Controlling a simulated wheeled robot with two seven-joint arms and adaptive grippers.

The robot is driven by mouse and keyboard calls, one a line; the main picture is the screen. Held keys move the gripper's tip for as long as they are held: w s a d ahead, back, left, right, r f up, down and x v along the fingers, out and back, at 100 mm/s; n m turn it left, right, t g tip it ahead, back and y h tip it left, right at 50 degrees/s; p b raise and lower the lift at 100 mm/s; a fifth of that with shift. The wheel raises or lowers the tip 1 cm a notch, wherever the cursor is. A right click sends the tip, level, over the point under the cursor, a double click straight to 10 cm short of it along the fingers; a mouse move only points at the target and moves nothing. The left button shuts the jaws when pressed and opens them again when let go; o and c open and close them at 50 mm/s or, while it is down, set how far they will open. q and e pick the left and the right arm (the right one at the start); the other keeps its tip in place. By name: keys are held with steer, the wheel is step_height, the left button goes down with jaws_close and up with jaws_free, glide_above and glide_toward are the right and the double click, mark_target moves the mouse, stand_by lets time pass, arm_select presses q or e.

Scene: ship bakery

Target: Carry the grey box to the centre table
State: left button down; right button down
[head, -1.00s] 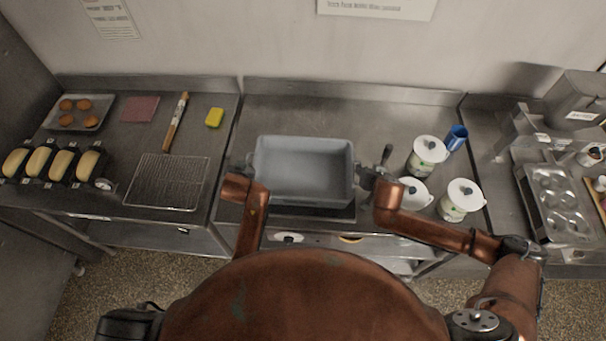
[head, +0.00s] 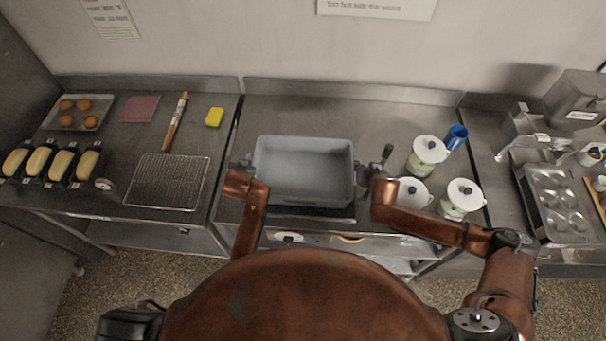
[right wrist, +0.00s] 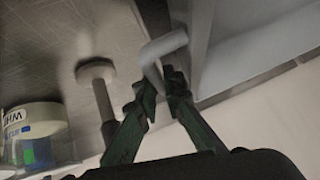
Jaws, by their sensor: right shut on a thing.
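The grey box (head: 304,198) is an open, empty rectangular tub over the middle counter, upright and close to the counter's front. In the right wrist view its wall (right wrist: 250,40) and a bent grey handle (right wrist: 165,46) show. My right gripper (head: 364,178) is at the box's right end; in the right wrist view its green fingers (right wrist: 160,88) are closed on the handle. My left gripper (head: 246,166) is at the box's left end. Its fingers are small and partly hidden by my arm, so their state is unclear.
White lidded canisters (head: 428,155) and a blue cup (head: 456,137) stand right of the box. A wire rack (head: 167,182), bread tins (head: 62,164) and a yellow sponge (head: 214,117) are on the left counter. A muffin tin (head: 556,200) is on the right. The middle counter's back is clear.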

arm_select(q)
steer(key=shift+r, duration=0.2)
arm_select(e)
steer(key=shift+r, duration=0.2)
stand_by(0.3)
